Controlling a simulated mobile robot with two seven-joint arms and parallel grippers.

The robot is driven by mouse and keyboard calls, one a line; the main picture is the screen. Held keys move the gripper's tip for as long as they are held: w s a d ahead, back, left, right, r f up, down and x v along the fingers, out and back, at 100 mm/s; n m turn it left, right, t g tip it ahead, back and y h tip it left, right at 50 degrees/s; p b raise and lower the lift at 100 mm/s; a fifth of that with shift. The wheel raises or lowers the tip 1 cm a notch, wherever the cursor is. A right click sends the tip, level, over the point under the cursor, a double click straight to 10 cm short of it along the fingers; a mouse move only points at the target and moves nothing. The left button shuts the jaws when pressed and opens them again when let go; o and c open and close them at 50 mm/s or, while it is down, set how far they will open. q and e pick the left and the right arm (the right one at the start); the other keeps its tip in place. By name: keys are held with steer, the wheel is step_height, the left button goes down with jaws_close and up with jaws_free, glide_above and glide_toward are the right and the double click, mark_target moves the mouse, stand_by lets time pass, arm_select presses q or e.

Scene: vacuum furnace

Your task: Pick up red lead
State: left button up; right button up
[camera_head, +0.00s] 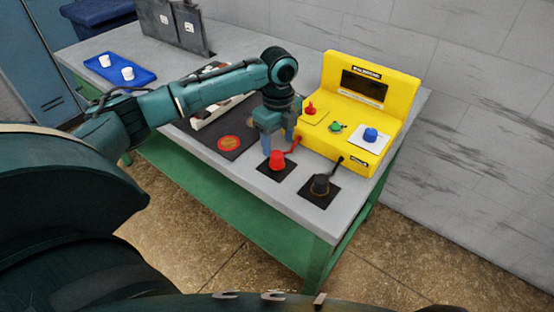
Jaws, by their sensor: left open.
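The red lead (277,160) stands on a small black square on the table in front of the yellow machine, with its red cable running up to the right toward the machine. My left gripper (276,142) is open and points down, just above and behind the red lead in this view. One finger shows to the left of the lead, the other behind it. I cannot tell whether the fingers touch it. My right gripper does not show.
A black lead (320,185) stands on another black square to the right. The yellow machine (340,75) has red, green and blue knobs. A dark mat (227,150) with an orange disc lies to the left. A blue tray (105,60) with white cups is at the far left.

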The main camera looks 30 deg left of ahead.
mark_target(277, 154)
arm_select(q)
steer(key=f, duration=0.5)
steer(key=shift+s+p, duration=0.3)
steer(key=shift+p, duration=0.05)
steer(key=shift+c, duration=0.3)
steer(key=c, duration=1.1)
